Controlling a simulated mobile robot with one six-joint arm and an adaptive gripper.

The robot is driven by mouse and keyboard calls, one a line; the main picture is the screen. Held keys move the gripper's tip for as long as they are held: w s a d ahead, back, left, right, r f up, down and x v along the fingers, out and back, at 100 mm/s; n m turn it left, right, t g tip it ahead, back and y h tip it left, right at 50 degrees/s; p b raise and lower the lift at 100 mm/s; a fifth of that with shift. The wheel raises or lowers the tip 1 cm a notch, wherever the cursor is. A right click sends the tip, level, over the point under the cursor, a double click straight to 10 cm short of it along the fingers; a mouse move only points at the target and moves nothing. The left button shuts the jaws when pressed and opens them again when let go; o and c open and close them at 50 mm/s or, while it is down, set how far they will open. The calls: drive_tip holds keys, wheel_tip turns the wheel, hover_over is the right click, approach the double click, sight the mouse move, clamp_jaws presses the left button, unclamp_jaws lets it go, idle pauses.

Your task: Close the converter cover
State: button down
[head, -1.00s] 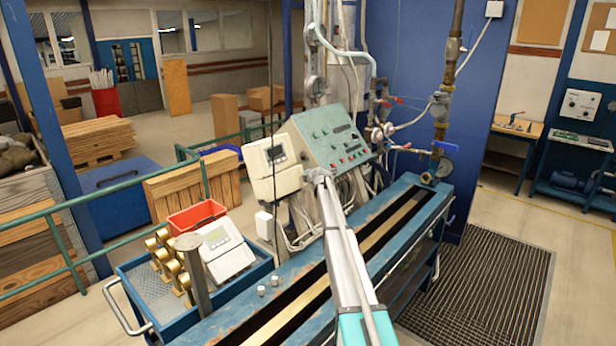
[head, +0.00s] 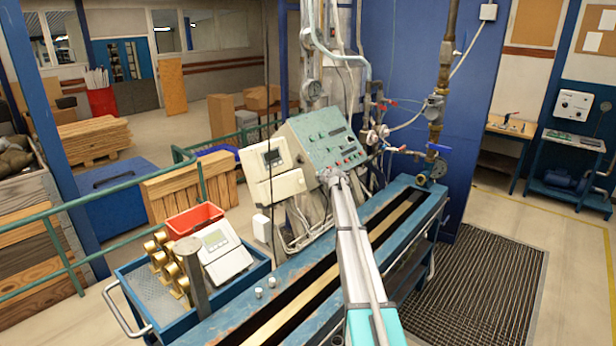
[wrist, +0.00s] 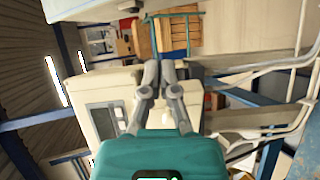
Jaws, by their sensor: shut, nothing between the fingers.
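The converter (head: 262,160) is a cream-white box with a dark display, mounted left of the sloped green control panel. A cream lower section (head: 277,188), which looks like its cover, sits below the display, with a dark line between the two. I cannot tell clearly whether it is fully closed. My gripper (head: 328,174) is right of the converter, in front of the green panel's lower edge, and appears apart from the converter. In the wrist view the converter (wrist: 106,92) is left of and behind my gripper (wrist: 158,72). Its fingers are together and empty, hiding part of the box.
The green control panel (head: 325,142) stands close behind my gripper. Pipes and valves (head: 378,130) rise to its right. A blue bench (head: 300,297) runs below my arm. A blue cart tray (head: 144,278) at front left holds a white meter (head: 222,252) and brass parts.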

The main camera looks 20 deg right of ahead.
drive_tip(key=shift+s+d+r+p, duration=0.2)
drive_tip(key=shift+s+d+r, duration=0.15)
drive_tip(key=shift+d, duration=0.35)
drive_tip(key=shift+s+d+r+p, duration=0.2)
drive_tip(key=shift+s+d+r, duration=0.15)
drive_tip(key=shift+d, duration=0.35)
drive_tip(key=shift+s+d+r+p, duration=0.25)
drive_tip(key=shift+s+d, duration=0.2)
drive_tip(key=shift+d, duration=0.25)
drive_tip(key=m+y+p, duration=0.1)
drive_tip(key=m+y, duration=0.2)
drive_tip(key=m, duration=1.1)
approach(302, 182)
drive_tip(key=d+v, duration=0.1)
drive_tip(key=v, duration=0.5)
drive_tip(key=shift+s+a+r+m, duration=0.1)
drive_tip(key=shift+a+m, duration=0.3)
drive_tip(key=shift+m, duration=0.5)
drive_tip(key=b+x, duration=0.4)
drive_tip(key=x, duration=0.9)
drive_tip(key=shift+d, duration=0.1)
drive_tip(key=shift+w+f, duration=0.25)
drive_tip(key=shift+w, duration=0.25)
drive_tip(key=shift+a, duration=0.25)
